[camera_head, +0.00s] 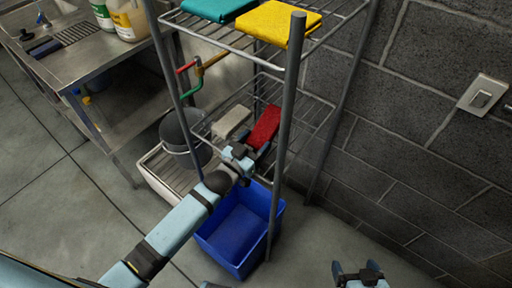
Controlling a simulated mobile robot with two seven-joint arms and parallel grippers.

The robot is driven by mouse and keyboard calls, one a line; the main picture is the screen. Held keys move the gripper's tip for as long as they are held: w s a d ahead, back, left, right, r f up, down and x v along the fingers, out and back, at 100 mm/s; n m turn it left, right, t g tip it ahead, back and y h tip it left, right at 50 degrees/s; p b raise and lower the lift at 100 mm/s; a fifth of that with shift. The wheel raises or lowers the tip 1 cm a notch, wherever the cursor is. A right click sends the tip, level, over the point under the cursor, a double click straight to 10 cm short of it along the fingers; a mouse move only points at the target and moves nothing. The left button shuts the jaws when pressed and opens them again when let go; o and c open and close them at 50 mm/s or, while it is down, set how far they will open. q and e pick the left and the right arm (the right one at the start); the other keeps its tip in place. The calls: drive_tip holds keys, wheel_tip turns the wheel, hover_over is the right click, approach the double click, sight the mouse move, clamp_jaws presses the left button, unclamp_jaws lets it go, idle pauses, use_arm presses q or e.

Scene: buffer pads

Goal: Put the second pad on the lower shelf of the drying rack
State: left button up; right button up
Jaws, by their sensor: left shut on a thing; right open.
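The drying rack (298,80) stands in the middle, with wire shelves between grey posts. A red pad (266,124) is at the lower wire shelf (300,135). My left gripper (248,150) reaches in from the front left and is shut on the near end of the red pad. Whether the pad rests fully on the wires cannot be told. A pale beige pad (232,122) lies just left of the red one on the lower shelf. My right gripper (359,270) is open and empty at the bottom edge, right of the rack.
A yellow pad (278,22) and a teal pad (218,8) lie on the upper shelf. A blue bin (240,228) stands below the rack. A grey bucket (182,135) is left of it. A steel counter (85,55) is at upper left; a block wall (400,130) is right.

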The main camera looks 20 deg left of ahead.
use_arm(q)
drive_tip(key=shift+w+f, duration=0.1)
drive_tip(key=shift+f, duration=1.25)
drive_tip(key=shift+f, duration=0.15)
drive_tip(key=o, duration=0.9)
drive_tip(key=shift+o, duration=0.2)
drive_tip(key=shift+r, duration=0.2)
drive_tip(key=s+a+f+g+y, duration=0.1)
drive_tip(key=s+f+g, duration=0.1)
drive_tip(key=s, duration=0.6)
drive_tip(key=s+a+f+n+g+y, duration=0.1)
drive_tip(key=s+f, duration=0.3)
drive_tip(key=s, duration=0.4)
drive_tip(key=s+a+f+g+y, duration=0.2)
drive_tip(key=s+a+f+g, duration=0.1)
drive_tip(key=s, duration=0.5)
drive_tip(key=shift+s+n+g, duration=0.3)
drive_tip(key=shift+n+g, duration=0.1)
drive_tip(key=shift+g, duration=0.2)
